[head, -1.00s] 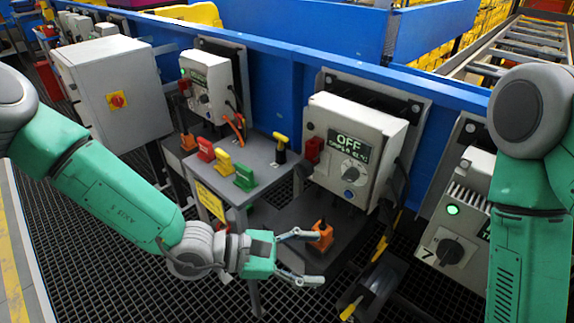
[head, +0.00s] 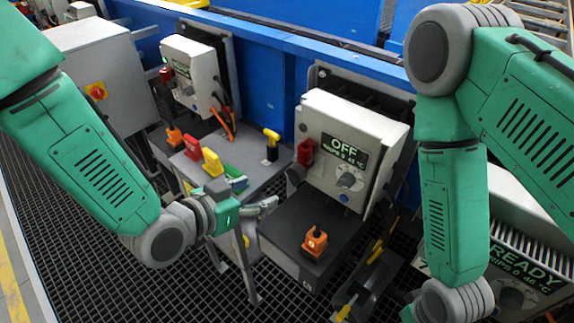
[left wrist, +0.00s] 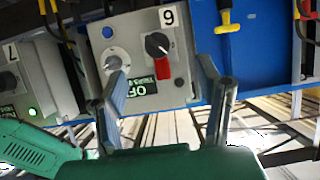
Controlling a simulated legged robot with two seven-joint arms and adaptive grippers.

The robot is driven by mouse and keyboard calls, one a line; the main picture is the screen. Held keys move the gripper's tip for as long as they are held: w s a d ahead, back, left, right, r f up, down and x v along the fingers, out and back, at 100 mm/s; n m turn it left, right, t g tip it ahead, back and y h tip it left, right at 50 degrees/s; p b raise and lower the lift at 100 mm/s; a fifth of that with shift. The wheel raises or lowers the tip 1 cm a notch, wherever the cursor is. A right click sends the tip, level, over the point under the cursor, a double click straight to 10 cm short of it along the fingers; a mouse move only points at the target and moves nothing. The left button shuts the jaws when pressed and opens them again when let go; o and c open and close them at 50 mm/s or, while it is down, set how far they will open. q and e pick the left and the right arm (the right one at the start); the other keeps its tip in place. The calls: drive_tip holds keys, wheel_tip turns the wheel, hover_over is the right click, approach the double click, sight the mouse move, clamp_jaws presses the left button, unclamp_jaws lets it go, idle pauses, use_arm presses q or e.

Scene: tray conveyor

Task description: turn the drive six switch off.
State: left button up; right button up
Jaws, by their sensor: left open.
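The drive six box (head: 350,130) is pale grey with a dark display reading OFF and a round grey knob (head: 349,181). Its switch (head: 305,153) shows red at the box's left side. In the left wrist view, the switch (left wrist: 163,70) is a black knob with a red handle beside a number label (left wrist: 169,17). My left gripper (head: 268,204) is open and empty, left of and below the box, apart from the switch. Its spread fingers also show in the left wrist view (left wrist: 163,82), with the switch beyond them. My right gripper is out of the frame; its arm hangs at right.
A drive box reading READY (head: 520,265) is partly behind my right arm. A small table (head: 262,172) with red, yellow and green handles stands left of drive six. An orange block (head: 314,243) sits on a dark ledge below the box. A blue wall runs behind.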

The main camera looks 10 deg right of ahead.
sight(289, 177)
use_arm(q)
drive_tip(key=shift+h, duration=0.3)
drive_tip(key=x, duration=0.8)
drive_tip(key=b+x, duration=0.1)
drive_tip(key=x, duration=0.3)
drive_tip(key=shift+d+r, duration=0.2)
drive_tip(key=shift+d, duration=0.3)
drive_tip(key=shift+w+d+f, duration=0.15)
drive_tip(key=shift+w+d, duration=0.1)
drive_tip(key=shift+w, duration=0.1)
